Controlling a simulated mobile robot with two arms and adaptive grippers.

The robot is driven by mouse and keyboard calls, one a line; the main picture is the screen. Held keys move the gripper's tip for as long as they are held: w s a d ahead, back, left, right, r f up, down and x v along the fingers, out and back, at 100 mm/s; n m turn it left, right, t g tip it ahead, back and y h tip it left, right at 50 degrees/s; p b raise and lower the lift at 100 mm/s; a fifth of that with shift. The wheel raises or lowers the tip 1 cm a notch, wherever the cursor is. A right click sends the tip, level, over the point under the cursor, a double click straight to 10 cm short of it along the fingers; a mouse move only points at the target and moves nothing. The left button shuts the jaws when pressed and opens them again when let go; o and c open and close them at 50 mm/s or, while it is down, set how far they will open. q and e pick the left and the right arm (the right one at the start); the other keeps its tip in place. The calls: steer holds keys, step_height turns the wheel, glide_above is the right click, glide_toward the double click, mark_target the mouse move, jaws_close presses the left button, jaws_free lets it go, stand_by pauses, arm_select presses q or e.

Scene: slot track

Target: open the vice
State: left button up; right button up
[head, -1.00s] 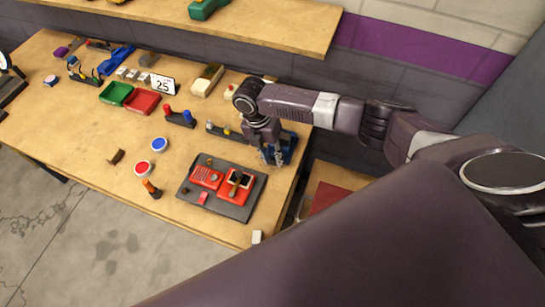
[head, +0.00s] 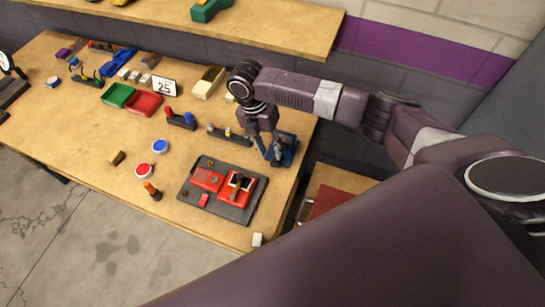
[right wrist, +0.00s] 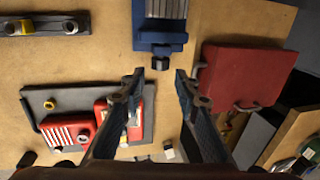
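The blue vice (head: 287,151) sits at the right edge of the wooden table, partly hidden behind my right gripper. In the right wrist view the vice (right wrist: 160,40) is at the top, with ribbed grey metal above its blue body. A dark screw end (right wrist: 161,62) sticks out of it toward my gripper. My right gripper (head: 274,158) is over the near side of the vice. In the right wrist view its two fingers (right wrist: 159,78) are apart, one on each side of the screw end's line, with nothing between them. My left gripper is not in view.
A dark board with red devices (head: 233,207) lies left of and nearer than the vice. A metal bar with knobs (head: 228,133) is to its left. A red-topped object (head: 328,198) is right of the table.

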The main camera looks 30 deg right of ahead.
steer(key=s+v, duration=0.1)
steer(key=v, duration=0.5)
steer(key=shift+w+r, duration=0.15)
steer(key=shift+w, duration=0.35)
